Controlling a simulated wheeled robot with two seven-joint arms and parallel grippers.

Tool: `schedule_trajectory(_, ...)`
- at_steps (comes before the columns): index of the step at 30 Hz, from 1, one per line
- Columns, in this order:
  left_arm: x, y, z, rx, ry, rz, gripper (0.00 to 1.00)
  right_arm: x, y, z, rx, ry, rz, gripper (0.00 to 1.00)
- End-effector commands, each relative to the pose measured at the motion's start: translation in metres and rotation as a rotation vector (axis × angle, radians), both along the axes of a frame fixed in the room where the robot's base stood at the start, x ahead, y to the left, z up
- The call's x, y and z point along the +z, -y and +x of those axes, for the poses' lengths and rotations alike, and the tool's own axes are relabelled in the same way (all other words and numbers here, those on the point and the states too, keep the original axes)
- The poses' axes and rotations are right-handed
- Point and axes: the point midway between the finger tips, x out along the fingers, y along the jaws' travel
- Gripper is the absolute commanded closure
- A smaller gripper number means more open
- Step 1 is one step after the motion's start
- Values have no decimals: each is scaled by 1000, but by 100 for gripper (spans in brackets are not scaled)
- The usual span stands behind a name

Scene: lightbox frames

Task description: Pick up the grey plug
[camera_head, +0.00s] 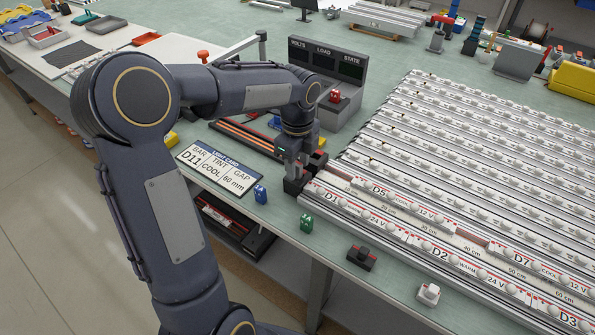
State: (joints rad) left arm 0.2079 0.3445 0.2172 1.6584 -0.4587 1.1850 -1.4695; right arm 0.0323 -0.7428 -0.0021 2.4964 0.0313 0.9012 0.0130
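A pale grey-white plug (428,293) stands on the front edge of the green bench, at the lower right. A dark charcoal plug (361,257) stands to its left; I cannot tell for sure which of the two counts as grey. A green plug (306,223) and a blue plug (260,194) stand further left along the same edge. My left gripper (304,174) points down at the left end of the light bars, behind the green plug. Its dark fingertips look apart, and no plug shows clearly between them. My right gripper is out of view.
Rows of light bars (460,150) fill the right of the bench. A light card (217,170) lies left of the gripper.

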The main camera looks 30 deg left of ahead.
Motion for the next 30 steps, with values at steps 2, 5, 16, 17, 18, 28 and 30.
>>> schedule_trajectory(2,-7,0,0,0,-2,0,60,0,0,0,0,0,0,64)
schedule_trajectory(5,-10,0,0,0,1,0,60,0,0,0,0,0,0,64)
schedule_trajectory(16,-9,0,0,1,1,0,88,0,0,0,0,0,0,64)
schedule_trajectory(17,-9,0,0,1,1,0,91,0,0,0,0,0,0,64)
schedule_trajectory(18,-9,0,0,1,1,0,97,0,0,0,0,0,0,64)
schedule_trajectory(28,-9,0,0,1,1,0,100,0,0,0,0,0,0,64)
schedule_trajectory(30,-6,0,0,1,2,0,100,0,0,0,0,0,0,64)
